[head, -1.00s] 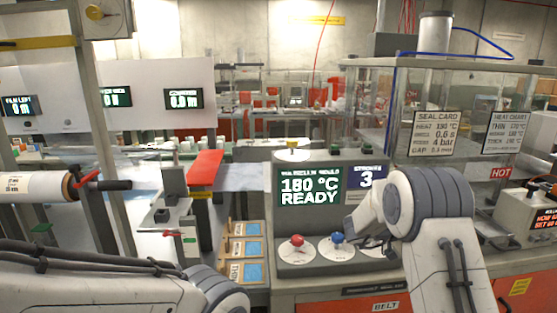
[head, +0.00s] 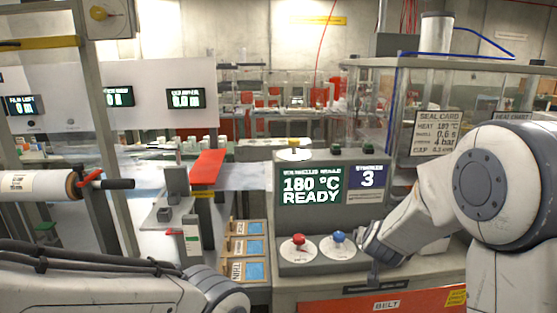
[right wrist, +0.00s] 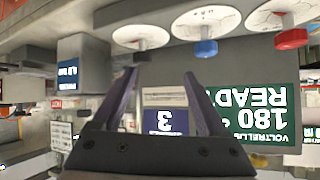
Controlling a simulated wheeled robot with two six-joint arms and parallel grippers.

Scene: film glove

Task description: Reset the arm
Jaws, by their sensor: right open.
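My right arm (head: 505,185) comes in from the right in the head view. Its gripper (head: 371,262) hangs in front of the control panel, just right of the blue knob (head: 338,238). In the right wrist view the gripper (right wrist: 160,75) is open with nothing between its two fingers. That view is upside down and shows the panel with the blue knob (right wrist: 206,47) and the red knob (right wrist: 290,38). The red knob also shows in the head view (head: 299,241). My left arm (head: 100,285) lies across the lower left, and its gripper is out of view.
The panel display (head: 310,190) reads 180 °C READY, and a smaller one (head: 368,178) reads 3. A wooden rack with blue cards (head: 254,246) stands left of the panel. A film roll (head: 35,185) is at far left. A glass-sided enclosure stands behind my right arm.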

